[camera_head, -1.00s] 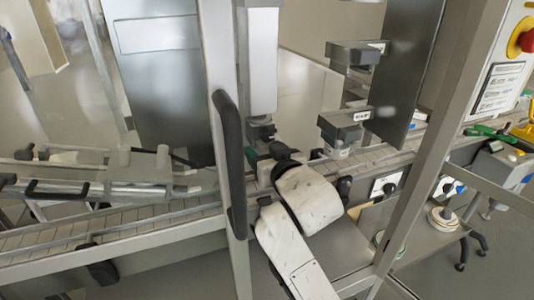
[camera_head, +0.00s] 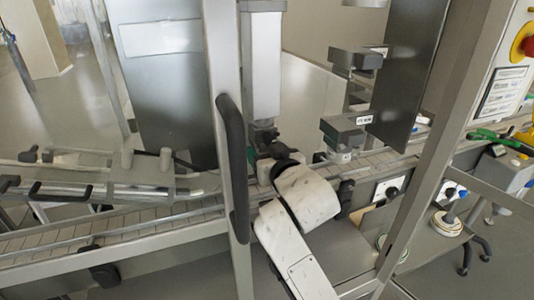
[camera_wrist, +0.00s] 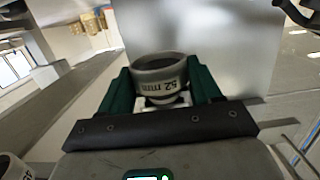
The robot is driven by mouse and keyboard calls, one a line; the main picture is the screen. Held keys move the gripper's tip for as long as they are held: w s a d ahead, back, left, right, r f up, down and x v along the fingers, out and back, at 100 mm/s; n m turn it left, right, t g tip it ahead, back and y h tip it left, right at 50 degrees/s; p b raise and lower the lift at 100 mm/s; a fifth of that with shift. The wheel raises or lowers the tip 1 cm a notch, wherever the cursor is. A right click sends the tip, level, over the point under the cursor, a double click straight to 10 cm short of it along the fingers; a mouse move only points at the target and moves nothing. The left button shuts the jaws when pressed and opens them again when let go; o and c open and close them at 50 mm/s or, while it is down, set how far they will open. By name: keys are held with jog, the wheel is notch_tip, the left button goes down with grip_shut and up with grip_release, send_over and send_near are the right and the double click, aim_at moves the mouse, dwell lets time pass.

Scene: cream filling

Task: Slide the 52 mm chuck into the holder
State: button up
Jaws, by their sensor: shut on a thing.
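The 52 mm chuck (camera_wrist: 160,75) is a grey ring with "52 mm" printed on its side. In the wrist view it sits between the green fingers of my gripper (camera_wrist: 161,88), which is shut on it. In the head view my gripper (camera_head: 262,162) is under the tall white column at the line, and my wrist mostly hides it. A dark fitting (camera_head: 264,133) hangs at the column's lower end, just above my gripper. I cannot tell whether this is the holder or whether the chuck touches it.
A conveyor (camera_head: 150,231) runs across behind a metal frame post (camera_head: 229,120) with a black handle (camera_head: 233,165). Two dark-headed units (camera_head: 355,59) (camera_head: 343,131) stand to the right. Another pale ring-shaped part (camera_wrist: 14,168) shows at the wrist view's lower left.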

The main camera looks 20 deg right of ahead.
jog(key=shift+w, duration=0.4)
dwell(0.3)
jog(key=o, duration=1.1)
jog(key=shift+s, duration=0.1)
jog(key=s, duration=0.3)
jog(key=s+r, duration=0.1)
jog(key=s, duration=0.6)
jog(key=shift+s+r, duration=0.25)
jog(key=shift+r, duration=0.05)
